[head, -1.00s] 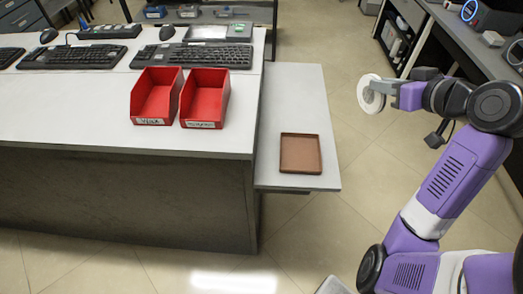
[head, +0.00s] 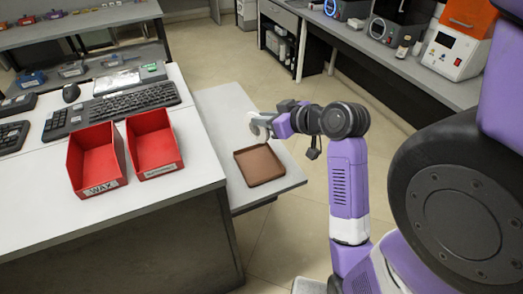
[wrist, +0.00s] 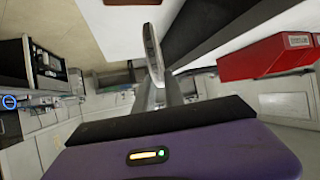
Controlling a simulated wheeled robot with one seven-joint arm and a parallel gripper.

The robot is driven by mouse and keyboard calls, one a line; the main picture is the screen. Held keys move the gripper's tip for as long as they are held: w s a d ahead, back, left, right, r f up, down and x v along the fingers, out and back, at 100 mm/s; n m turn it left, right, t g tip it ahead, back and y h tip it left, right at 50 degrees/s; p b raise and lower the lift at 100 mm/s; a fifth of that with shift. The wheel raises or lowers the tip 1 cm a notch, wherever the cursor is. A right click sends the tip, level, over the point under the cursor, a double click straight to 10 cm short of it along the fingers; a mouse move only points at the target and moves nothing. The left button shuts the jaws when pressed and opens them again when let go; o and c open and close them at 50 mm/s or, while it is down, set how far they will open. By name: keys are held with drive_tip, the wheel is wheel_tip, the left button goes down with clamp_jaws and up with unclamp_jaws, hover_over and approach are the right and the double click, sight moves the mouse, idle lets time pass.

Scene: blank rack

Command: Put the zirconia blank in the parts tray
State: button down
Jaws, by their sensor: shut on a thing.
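The zirconia blank (head: 256,124) is a white disc held on edge in my gripper (head: 262,125), which is shut on it. In the wrist view the blank (wrist: 153,55) shows nearly edge-on, gripped at the fingertips (wrist: 158,80). The parts tray (head: 260,166) is a shallow brown square tray, empty, on a low white side shelf. In the head view the blank appears just above the tray's far edge; its exact height over the shelf is hard to tell. The tray cannot be made out in the wrist view.
Two red bins (head: 97,160) and (head: 153,145) stand on the higher white desk (head: 190,150), left of the shelf (head: 222,108). Keyboards (head: 125,105) lie behind them. A bench with machines (head: 455,50) runs along the right. Bare floor lies between.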

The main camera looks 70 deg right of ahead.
wheel_tip(320, 180, down, 11)
idle(0.5)
drive_tip(key=shift+f, duration=0.2)
drive_tip(key=c, duration=1.4)
unclamp_jaws()
